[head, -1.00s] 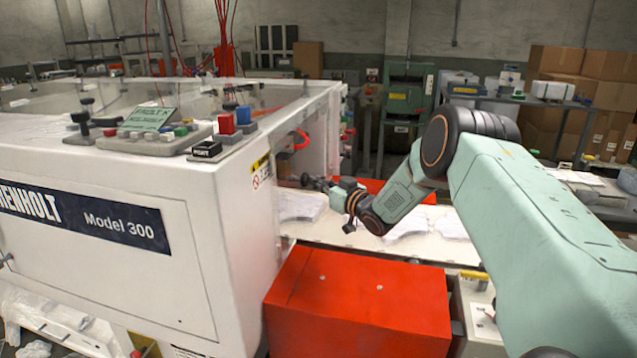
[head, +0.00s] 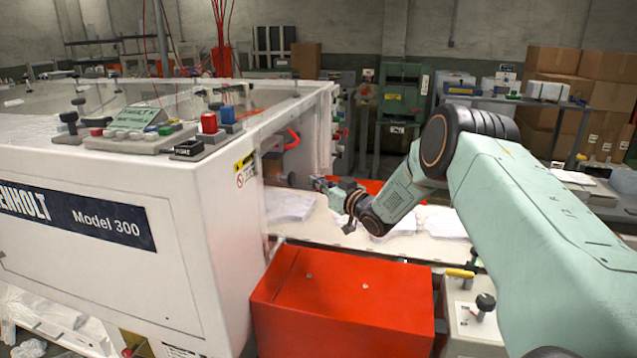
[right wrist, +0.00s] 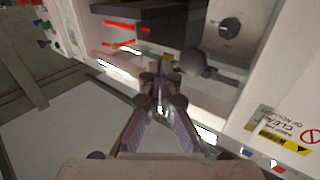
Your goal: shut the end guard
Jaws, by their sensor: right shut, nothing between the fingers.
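The white machine marked Model 300 (head: 90,270) fills the left of the head view. Its end opening (head: 312,135) faces right, with an orange part and dark parts visible inside. I cannot clearly pick out a separate end guard panel. My right gripper (head: 318,182) is shut and empty, just right of the opening, above the white table with its paper stacks. In the right wrist view the closed fingers (right wrist: 160,88) point at the machine's end, where red bars (right wrist: 122,36) and a grey box with a black knob (right wrist: 229,27) show. My left gripper is out of view.
Paper stacks (head: 288,205) lie on the table. A control panel with buttons (head: 140,138) sits on the machine's top. Cartons (head: 590,80) stand far behind.

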